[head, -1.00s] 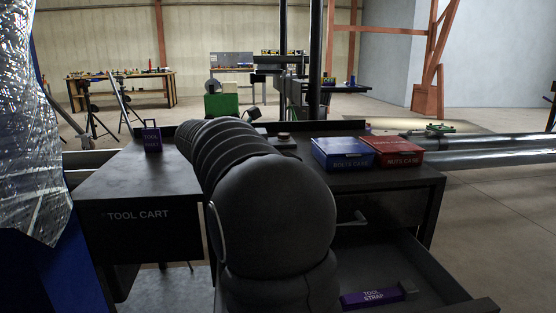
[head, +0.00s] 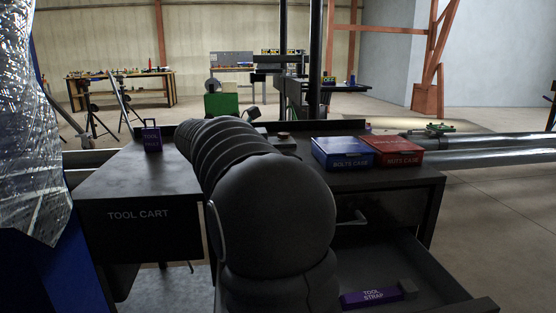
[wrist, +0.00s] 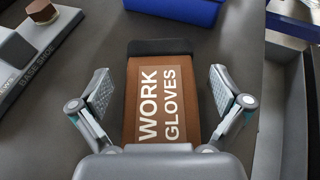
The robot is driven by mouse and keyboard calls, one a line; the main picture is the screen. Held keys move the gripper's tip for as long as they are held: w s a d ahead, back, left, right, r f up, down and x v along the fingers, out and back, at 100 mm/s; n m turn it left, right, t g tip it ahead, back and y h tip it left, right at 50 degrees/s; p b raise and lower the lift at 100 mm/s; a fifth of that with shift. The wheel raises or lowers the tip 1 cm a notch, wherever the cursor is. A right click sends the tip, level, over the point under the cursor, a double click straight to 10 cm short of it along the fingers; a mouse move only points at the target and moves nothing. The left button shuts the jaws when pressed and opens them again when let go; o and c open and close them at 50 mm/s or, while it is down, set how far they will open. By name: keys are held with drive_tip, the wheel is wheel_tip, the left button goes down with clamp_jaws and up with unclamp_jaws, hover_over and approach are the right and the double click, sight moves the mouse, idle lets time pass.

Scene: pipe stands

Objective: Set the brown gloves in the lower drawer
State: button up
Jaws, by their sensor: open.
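The brown work gloves (wrist: 158,95), a flat brown bundle with a dark cuff and a "WORK GLOVES" label, lie on the dark cart top in the wrist view. My gripper (wrist: 160,90) is open, with one finger on each side of the gloves and a gap on both sides. In the head view my arm hides the gloves and the gripper. The lower drawer (head: 440,265) of the tool cart (head: 140,215) is pulled open at the lower right. A purple tool strap (head: 372,297) lies in it.
A blue bolts case (head: 343,153) and a red nuts case (head: 394,151) stand at the cart top's right side. A grey device with a brown knob (wrist: 42,12) lies left of the gloves in the wrist view.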

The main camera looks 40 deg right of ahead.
drive_tip(key=shift+p+v, duration=2.3)
drive_tip(key=shift+v, duration=1.15)
